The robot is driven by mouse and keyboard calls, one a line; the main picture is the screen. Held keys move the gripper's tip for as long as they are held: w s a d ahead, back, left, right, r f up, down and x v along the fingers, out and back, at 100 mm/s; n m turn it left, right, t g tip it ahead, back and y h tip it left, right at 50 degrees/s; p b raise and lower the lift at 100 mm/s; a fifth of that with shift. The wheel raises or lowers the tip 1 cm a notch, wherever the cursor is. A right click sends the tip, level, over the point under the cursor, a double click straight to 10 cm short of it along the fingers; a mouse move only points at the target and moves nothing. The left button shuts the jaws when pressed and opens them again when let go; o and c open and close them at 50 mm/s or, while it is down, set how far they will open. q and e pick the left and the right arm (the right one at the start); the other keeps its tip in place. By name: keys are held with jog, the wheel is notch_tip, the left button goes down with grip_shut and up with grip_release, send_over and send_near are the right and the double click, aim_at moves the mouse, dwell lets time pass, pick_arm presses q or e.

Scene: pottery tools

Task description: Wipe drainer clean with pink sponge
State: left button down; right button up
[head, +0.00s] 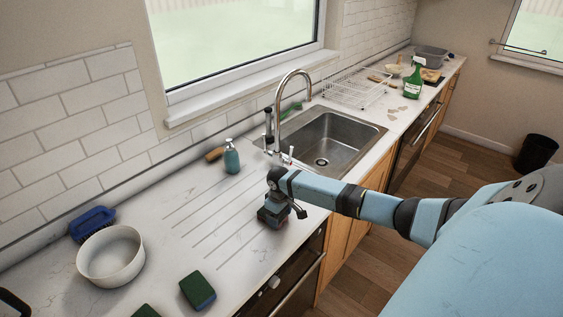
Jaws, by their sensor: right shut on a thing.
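The drainer (207,213) is the set of parallel grooves in the pale marble-look counter, left of the sink. My right gripper (272,222) is low over the drainer's right part, near the counter's front edge. I cannot tell whether the sponge touches the counter. Faint thin marks show on the drainer near the gripper. My left gripper is not in view.
A soap bottle (231,158) and a brush (214,154) stand behind the drainer. The steel sink (335,133) is to the right. A white bowl (110,256), a blue-rimmed sponge or brush (92,222) and a green sponge (197,290) lie left. The drainer's middle is clear.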

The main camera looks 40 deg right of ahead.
jog(key=shift+a, duration=0.1)
jog(key=shift+w+d, duration=0.1)
jog(key=shift+d, duration=0.75)
jog(key=shift+w+d+b, duration=0.15)
jog(key=shift+d+b, duration=0.3)
jog(key=shift+d, duration=1.8)
jog(key=shift+a, duration=0.1)
jog(key=shift+a+p, duration=0.55)
jog(key=shift+a, duration=0.95)
